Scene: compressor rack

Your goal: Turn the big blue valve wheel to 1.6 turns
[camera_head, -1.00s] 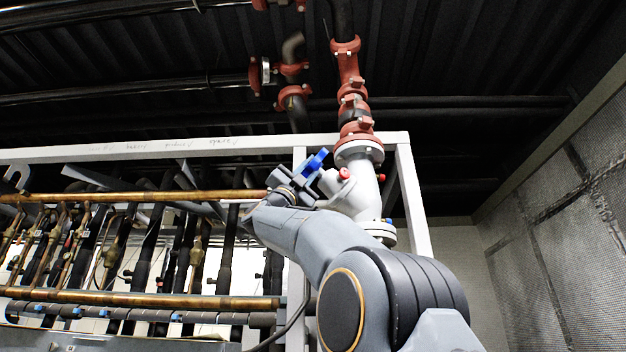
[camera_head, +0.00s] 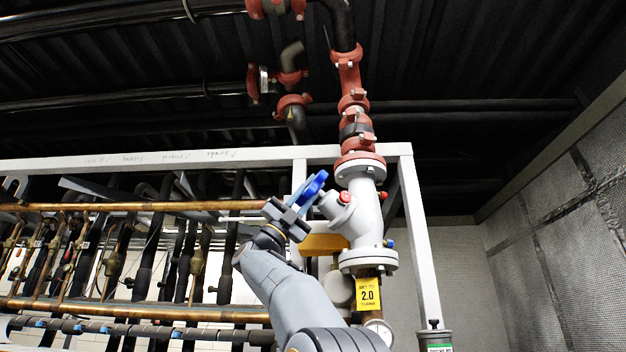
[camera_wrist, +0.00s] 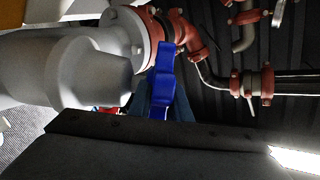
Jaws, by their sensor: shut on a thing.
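The big blue valve wheel (camera_head: 312,189) sits at the end of the angled stem of a grey-white valve body (camera_head: 366,215). In the head view it is seen nearly edge-on, tilted. My gripper (camera_head: 291,212) is at the wheel's lower left side and shut on its rim. The wrist view shows the blue wheel (camera_wrist: 165,85) upright near the middle, its lower part hidden behind the dark gripper body (camera_wrist: 170,145). The fingertips are mostly hidden. The wheel's turn count cannot be read.
Red pipe couplings (camera_head: 355,100) rise above the valve. A yellow tag (camera_head: 368,294) reading 2.0 hangs below it, above a gauge (camera_head: 379,330). A white frame post (camera_head: 419,240) stands to the right, and copper pipes (camera_head: 130,206) run left.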

